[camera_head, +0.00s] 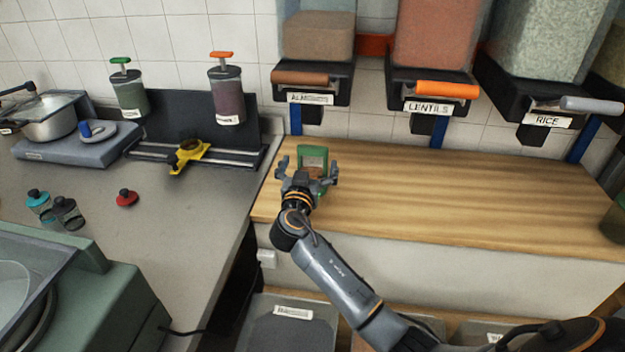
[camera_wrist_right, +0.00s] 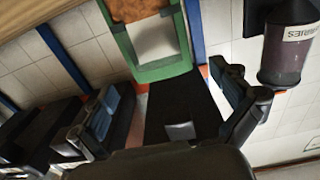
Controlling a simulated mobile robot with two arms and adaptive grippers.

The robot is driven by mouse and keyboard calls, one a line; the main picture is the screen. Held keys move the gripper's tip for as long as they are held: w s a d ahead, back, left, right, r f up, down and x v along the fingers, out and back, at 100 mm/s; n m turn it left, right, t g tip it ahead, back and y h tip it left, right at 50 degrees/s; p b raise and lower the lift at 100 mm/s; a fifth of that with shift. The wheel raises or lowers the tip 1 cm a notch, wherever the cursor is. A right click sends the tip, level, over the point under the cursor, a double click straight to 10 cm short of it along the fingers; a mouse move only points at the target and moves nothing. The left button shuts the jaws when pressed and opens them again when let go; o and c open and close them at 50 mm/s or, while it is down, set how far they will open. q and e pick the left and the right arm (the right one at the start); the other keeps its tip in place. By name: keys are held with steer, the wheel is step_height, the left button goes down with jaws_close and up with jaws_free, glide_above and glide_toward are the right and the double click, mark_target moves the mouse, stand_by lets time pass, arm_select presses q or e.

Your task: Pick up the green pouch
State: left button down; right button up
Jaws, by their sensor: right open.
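The green pouch (camera_head: 313,153) stands upright on the wooden counter (camera_head: 430,195), near its left end. It has a green border around a pale window with brownish contents. My right gripper (camera_head: 309,170) is open in front of it, its fingers spread to either side, and hides its lower part. In the right wrist view the pouch (camera_wrist_right: 160,68) shows at the top, beyond the gap between the open fingers (camera_wrist_right: 170,88). Nothing is held. I cannot tell whether a finger touches the pouch. My left gripper is not in view.
Dispensers labelled LENTILS (camera_head: 433,90) and RICE (camera_head: 545,105), plus another at left, overhang the counter's back. A grey worktop (camera_head: 190,215) at left carries a scale (camera_head: 65,148), small jars and a red-knobbed lid (camera_head: 127,198). The counter right of the pouch is clear.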

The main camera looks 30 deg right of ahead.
mark_target(312, 156)
steer(key=x, duration=0.4)
steer(key=shift+w+d+f, duration=0.1)
steer(key=shift+w+d, duration=0.15)
steer(key=shift+w, duration=0.05)
steer(key=c, duration=1.8)
